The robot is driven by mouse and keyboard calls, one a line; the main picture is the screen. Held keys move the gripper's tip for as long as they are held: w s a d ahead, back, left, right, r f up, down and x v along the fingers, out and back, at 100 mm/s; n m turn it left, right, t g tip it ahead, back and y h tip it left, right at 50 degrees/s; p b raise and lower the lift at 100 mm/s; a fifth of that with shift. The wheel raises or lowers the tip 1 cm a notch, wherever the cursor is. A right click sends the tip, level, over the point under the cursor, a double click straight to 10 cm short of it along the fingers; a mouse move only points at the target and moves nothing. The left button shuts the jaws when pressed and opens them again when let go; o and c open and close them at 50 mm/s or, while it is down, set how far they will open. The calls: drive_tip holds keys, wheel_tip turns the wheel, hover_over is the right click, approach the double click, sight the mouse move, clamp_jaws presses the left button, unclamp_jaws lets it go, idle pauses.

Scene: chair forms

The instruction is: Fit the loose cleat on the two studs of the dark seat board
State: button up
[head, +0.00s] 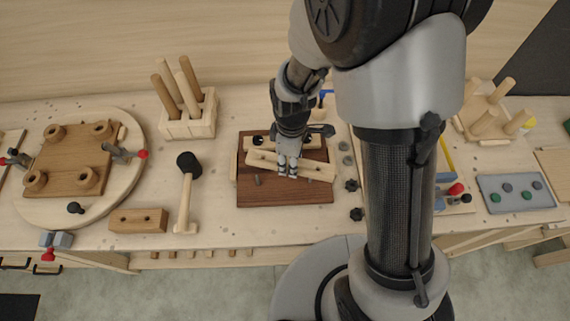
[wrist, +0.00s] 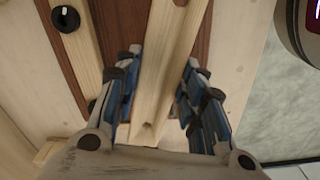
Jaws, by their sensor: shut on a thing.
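The dark seat board (head: 285,196) lies flat on the bench in the middle of the head view; its reddish-brown face also shows in the wrist view (wrist: 120,25). My gripper (head: 288,171) is shut on the loose cleat (head: 318,172), a pale wooden bar, with a finger on each side of it in the wrist view (wrist: 158,95). The cleat is over the board, at a slant to its edges; its exact height is unclear. One grey stud (head: 257,180) stands on the board left of my fingers, clear of the cleat. The other stud I cannot make out.
Another pale bar (wrist: 70,50) with a black knob (wrist: 65,18) lies along the board's back side. A mallet (head: 186,195) and a drilled wooden block (head: 138,220) lie to the left. Dark knobs (head: 352,186) lie close by on the right. A dowel holder (head: 190,125) stands behind.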

drive_tip(key=w+d+r+m+b, duration=0.15)
drive_tip(key=w+d+m, duration=0.25)
drive_tip(key=d+m, duration=0.5)
drive_tip(key=s+a+n+p, duration=0.1)
drive_tip(key=a+n, duration=0.1)
drive_tip(key=a, duration=0.1)
drive_tip(key=s+a+r+n+p, duration=0.1)
drive_tip(key=a+n, duration=0.2)
drive_tip(key=s+a+r+n+p, duration=0.1)
drive_tip(key=s+a+n+p, duration=0.1)
drive_tip(key=a+n, duration=0.1)
drive_tip(key=f+n, duration=0.1)
drive_tip(key=s+a+f+n+b, duration=0.1)
drive_tip(key=f+n, duration=0.1)
drive_tip(key=f, duration=0.1)
drive_tip(key=shift+s+a+n, duration=0.2)
drive_tip(key=shift+a+n, duration=0.1)
drive_tip(key=shift+a+f+n+b, duration=0.1)
drive_tip(key=shift+f+n+b, duration=0.2)
drive_tip(key=shift+f+b, duration=0.1)
drive_tip(key=shift+f, duration=0.15)
drive_tip(key=shift+f+b, duration=2.1)
drive_tip(key=shift+f, duration=0.4)
